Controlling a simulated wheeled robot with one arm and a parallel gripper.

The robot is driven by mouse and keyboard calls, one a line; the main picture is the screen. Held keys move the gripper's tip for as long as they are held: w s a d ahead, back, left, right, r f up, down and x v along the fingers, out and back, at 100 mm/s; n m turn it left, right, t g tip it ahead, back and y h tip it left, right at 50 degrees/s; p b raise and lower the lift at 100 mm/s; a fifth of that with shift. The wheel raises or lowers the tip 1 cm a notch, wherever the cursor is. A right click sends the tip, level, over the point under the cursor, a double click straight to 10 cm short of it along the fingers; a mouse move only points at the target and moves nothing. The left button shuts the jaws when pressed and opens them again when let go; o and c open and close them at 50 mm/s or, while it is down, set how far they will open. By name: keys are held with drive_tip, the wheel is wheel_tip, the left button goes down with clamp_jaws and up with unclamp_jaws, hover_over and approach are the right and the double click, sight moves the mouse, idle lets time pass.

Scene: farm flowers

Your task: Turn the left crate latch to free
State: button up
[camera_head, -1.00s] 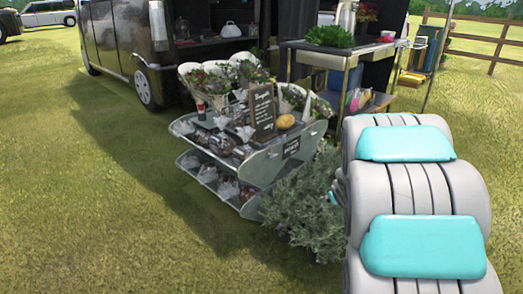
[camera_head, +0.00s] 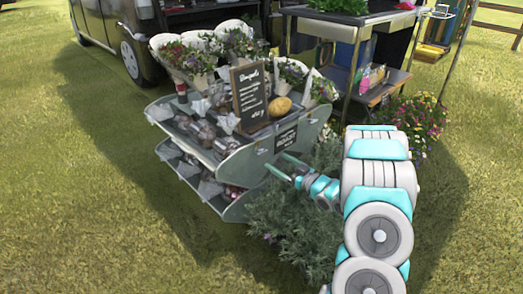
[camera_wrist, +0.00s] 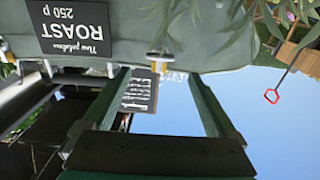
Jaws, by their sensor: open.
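The grey-green two-tier crate stand (camera_head: 238,165) stands on the grass, with a black price sign (camera_head: 287,138) on its end panel. In the wrist view the panel (camera_wrist: 120,35) fills the top, its sign (camera_wrist: 75,25) upside down. A small pale and yellowish fitting, which looks like the latch (camera_wrist: 158,62), sits at the panel's edge. My gripper (camera_head: 276,160) is open beside that end panel. In the wrist view its two green fingers (camera_wrist: 157,76) lie either side of the fitting, apart from each other. Whether they touch the panel cannot be told.
A leafy bush (camera_head: 300,220) stands under my arm. Flower pots, a chalkboard (camera_head: 249,95) and a yellow potato-like item (camera_head: 280,106) are on the top tier. A table (camera_head: 385,90) and flowers (camera_head: 420,118) stand behind. Open grass lies at the left and front.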

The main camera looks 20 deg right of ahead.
sight(263, 153)
drive_tip(key=x, duration=0.7)
drive_tip(key=shift+w+a, duration=0.1)
drive_tip(key=shift+w, duration=0.1)
drive_tip(key=c, duration=1.4)
